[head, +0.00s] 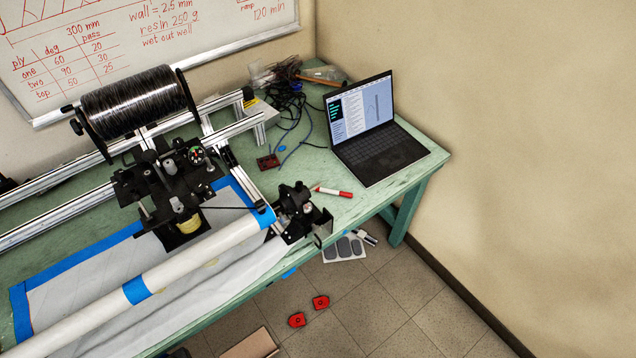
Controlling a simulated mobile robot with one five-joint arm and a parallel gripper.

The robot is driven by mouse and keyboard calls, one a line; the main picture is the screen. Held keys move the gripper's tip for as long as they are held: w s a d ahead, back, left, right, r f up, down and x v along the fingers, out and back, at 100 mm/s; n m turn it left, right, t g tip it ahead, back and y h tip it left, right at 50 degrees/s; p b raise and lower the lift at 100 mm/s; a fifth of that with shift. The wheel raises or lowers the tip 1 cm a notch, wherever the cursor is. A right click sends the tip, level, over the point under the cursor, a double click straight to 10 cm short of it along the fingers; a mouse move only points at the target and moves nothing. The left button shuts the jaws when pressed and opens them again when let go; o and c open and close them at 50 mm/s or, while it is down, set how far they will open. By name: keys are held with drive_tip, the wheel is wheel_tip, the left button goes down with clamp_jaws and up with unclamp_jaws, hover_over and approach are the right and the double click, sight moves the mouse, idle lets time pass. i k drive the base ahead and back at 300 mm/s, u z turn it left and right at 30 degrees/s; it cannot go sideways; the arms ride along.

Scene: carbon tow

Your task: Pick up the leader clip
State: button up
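I cannot pick out the leader clip for certain. A small blue piece (290,272) shows at the front edge of the green table, under the winder's end, but it is too small to tell what it is. The filament winder stands on the table, with a spool of black tow (133,101), a black carriage (168,185) and a long white tube (190,262) banded in blue tape. A dark strand runs from the carriage toward the tube's right end. My gripper is not in view.
The green table (408,188) holds an open laptop (372,130), a red and white marker (333,192), a dark red circuit board (268,162) and tangled cables (290,105). Two red objects (297,320) and a cardboard piece (252,344) lie on the tiled floor. Floor at right is clear.

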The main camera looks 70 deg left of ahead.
sight(260, 204)
drive_tip(key=i, duration=0.85)
drive_tip(key=u, duration=2.25)
drive_tip(key=k, duration=0.2)
drive_tip(key=u, duration=2.6)
drive_tip(key=i, duration=1)
drive_tip(key=u, duration=0.35)
